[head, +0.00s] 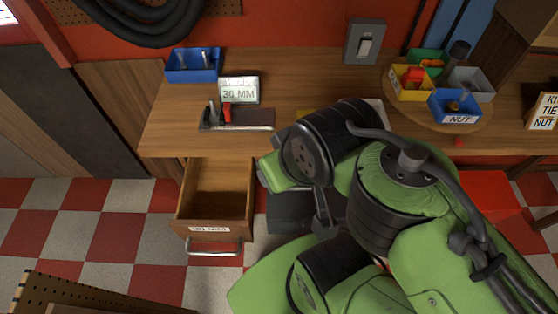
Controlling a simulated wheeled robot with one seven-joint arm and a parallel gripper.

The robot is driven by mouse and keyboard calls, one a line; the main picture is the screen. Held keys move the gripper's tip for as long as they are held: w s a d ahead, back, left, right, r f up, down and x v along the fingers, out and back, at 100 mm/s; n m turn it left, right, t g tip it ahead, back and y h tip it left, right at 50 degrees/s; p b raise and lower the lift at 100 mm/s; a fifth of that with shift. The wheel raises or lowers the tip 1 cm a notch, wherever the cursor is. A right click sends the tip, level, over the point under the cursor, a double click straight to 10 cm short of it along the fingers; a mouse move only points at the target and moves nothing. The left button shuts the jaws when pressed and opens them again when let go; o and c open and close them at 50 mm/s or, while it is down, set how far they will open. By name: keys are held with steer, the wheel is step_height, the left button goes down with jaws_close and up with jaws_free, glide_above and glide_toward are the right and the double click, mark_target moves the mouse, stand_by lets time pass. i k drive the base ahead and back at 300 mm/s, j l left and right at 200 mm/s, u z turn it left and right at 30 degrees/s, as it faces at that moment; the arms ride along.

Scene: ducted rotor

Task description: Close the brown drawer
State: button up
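The brown drawer (215,201) stands pulled out from under the wooden workbench, left of my arm. Its inside is bare where I can see it. Its front carries a white label and a metal bar handle (214,248) that faces me. My green and black arm fills the lower right and lies to the right of the drawer, with a gap between them in the picture. I cannot make out my gripper; its fingers are hidden behind the arm or outside the view. Nothing is seen touching the drawer or its handle.
On the workbench (165,125) stand a blue bin (193,66), a "30 MM" sign (239,91), a dark tool holder (237,120) and a round tray (398,104) with several small bins. A perforated brown panel (50,293) is at lower left. Checkered floor is clear left of the drawer.

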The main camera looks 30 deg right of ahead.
mark_target(215, 204)
steer(key=u, duration=1)
steer(key=j+u, duration=0.3)
steer(key=u, duration=0.15)
steer(key=j+u, duration=0.25)
steer(key=u, duration=0.15)
steer(key=j+u, duration=0.3)
steer(key=u, duration=0.15)
